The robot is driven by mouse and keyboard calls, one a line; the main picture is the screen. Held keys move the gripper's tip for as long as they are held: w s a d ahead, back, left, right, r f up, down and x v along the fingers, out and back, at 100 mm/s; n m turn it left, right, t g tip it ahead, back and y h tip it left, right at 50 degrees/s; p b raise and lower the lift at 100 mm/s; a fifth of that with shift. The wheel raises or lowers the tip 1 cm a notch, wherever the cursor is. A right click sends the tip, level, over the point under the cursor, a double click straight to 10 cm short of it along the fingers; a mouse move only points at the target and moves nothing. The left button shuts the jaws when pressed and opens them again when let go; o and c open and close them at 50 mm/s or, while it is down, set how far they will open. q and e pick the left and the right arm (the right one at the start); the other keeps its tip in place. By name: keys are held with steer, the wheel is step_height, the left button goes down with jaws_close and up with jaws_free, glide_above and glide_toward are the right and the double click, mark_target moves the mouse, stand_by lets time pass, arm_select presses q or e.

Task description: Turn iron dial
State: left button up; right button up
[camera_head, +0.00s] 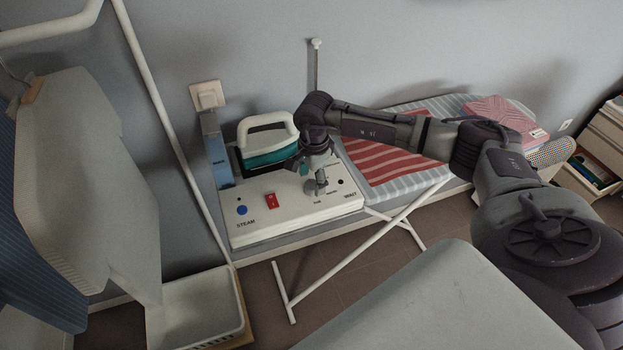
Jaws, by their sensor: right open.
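The teal and white iron (266,145) rests on a white steam station (268,222) at the end of the ironing board. The station's panel has a red switch (271,201), a blue button (242,210) and a small black knob at the right. A grey dial (321,181) stands on the panel's right part. My right gripper (313,182) points down over the panel at the dial, open, with its fingers right by it. I cannot tell whether they touch the dial, which the fingers partly cover. My left gripper is not in view.
The striped ironing board (428,165) carries a red striped cloth (385,158) and a folded pink cloth (492,110). A blue box (216,150) stands beside the iron.

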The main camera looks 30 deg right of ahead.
steer(key=shift+f, duration=1.15)
steer(key=c, duration=1.1)
steer(key=shift+w, duration=0.1)
steer(key=shift+c, duration=0.2)
